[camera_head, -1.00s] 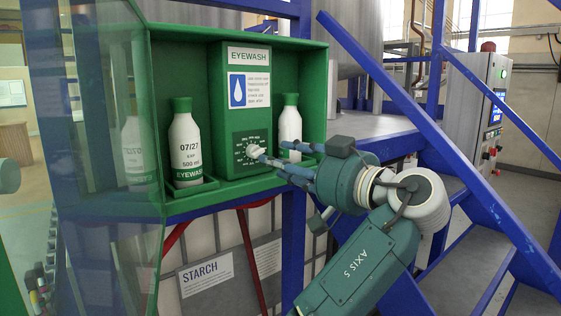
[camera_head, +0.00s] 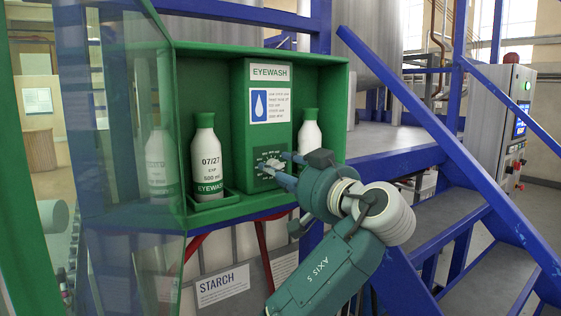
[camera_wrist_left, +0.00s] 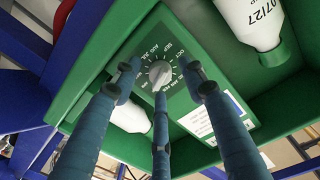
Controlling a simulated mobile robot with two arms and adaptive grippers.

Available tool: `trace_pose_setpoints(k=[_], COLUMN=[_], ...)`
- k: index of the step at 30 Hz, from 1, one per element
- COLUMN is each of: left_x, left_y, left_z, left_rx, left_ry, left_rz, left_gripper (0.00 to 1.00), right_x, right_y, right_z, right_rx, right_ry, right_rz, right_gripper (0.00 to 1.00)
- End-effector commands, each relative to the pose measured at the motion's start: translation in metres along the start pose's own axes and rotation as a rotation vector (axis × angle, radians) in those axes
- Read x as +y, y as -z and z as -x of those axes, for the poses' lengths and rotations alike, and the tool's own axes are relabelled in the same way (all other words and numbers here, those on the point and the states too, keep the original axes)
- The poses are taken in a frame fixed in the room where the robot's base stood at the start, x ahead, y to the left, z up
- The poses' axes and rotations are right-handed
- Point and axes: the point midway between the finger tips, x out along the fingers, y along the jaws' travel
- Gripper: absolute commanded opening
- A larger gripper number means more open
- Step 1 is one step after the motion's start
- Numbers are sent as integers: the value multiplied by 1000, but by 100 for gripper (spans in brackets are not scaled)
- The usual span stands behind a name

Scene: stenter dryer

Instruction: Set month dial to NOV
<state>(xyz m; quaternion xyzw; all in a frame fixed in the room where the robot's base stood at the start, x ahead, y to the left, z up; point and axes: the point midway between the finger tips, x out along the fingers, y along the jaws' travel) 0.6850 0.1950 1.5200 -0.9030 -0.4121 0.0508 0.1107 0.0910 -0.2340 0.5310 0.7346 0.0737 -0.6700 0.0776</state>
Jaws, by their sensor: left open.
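The month dial (camera_head: 270,165) is a pale knob ringed by white marks on the green eyewash panel, partly hidden by my fingers in the head view. In the left wrist view the white knob (camera_wrist_left: 160,73) shows with month lettering around it, turned over in the picture. OCT and SEP seem legible above it; I cannot tell which month the knob points to. My left gripper (camera_head: 284,169) is open at the dial. Its blue fingers (camera_wrist_left: 160,82) stand around the knob, two at the sides and one below. Contact cannot be told. My right gripper is not in view.
White eyewash bottles stand left (camera_head: 208,160) and right (camera_head: 310,135) of the panel in the green cabinet (camera_head: 341,110). A clear cabinet door (camera_head: 150,130) stands open at left. Blue stair rails (camera_head: 440,130) are close to the arm's right.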

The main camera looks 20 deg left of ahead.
Motion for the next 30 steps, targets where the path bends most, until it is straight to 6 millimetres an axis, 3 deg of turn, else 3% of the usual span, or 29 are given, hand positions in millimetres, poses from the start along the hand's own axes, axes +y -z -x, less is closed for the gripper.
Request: trace_pose_setpoints(k=[10, 17, 30], left_x=[0, 0, 1], left_y=[-1, -1, -5], left_z=[-5, -5, -5], left_rx=[0, -1, -11], left_ry=[0, 0, -2], left_rz=[1, 0, -77], left_gripper=[42, 0, 0], right_x=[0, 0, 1], right_y=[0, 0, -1], right_z=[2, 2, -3], right_rx=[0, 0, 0], right_ry=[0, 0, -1], right_rz=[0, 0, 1], right_gripper=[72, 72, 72])
